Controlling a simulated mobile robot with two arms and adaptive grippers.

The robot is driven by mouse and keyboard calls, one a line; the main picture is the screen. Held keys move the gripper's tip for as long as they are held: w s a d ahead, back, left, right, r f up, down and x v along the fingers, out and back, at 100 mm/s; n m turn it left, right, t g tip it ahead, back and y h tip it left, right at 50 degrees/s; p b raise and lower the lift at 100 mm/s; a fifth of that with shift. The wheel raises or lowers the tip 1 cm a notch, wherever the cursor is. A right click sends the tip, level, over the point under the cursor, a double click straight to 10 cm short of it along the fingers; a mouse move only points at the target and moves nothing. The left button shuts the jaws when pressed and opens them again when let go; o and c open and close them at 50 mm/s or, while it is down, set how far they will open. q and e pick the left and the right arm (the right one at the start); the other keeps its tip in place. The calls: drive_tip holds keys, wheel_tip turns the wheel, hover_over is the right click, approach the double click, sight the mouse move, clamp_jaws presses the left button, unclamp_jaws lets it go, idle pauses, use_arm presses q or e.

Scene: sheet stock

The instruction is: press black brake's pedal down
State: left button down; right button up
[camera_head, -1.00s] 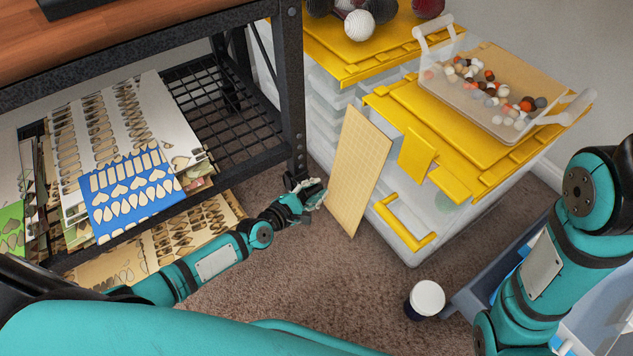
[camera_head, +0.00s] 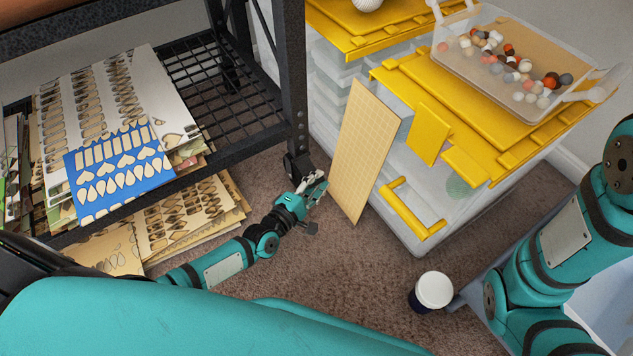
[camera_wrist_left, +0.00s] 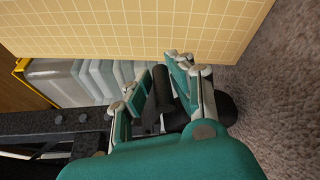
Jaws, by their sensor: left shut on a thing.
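The shelf leg ends in a black caster (camera_head: 297,166), low by the carpet; its black brake is small and mostly hidden in the head view. My left gripper (camera_head: 316,189) is right beside the caster, close to the floor. In the left wrist view, the fingers of my left gripper (camera_wrist_left: 155,90) close around a dark bar, which looks like the brake's pedal (camera_wrist_left: 161,88). Whether the pedal is up or down cannot be told. My right arm shows at the right edge of the head view, with its gripper out of frame.
A tan gridded board (camera_head: 362,150) leans just beyond my left gripper, against clear drawers with yellow lids (camera_head: 475,85). The black shelf (camera_head: 215,90) holds several cut sheets. A white-lidded jar (camera_head: 433,290) stands on the carpet (camera_head: 330,275). Open carpet lies in front of the board.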

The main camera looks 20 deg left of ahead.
use_arm(q)
drive_tip(key=shift+a+f, duration=0.2)
drive_tip(key=shift+f, duration=0.1)
drive_tip(key=c, duration=1.4)
unclamp_jaws()
drive_tip(key=shift+o, duration=0.8)
drive_tip(key=shift+r, duration=0.1)
drive_tip(key=v, duration=1.2)
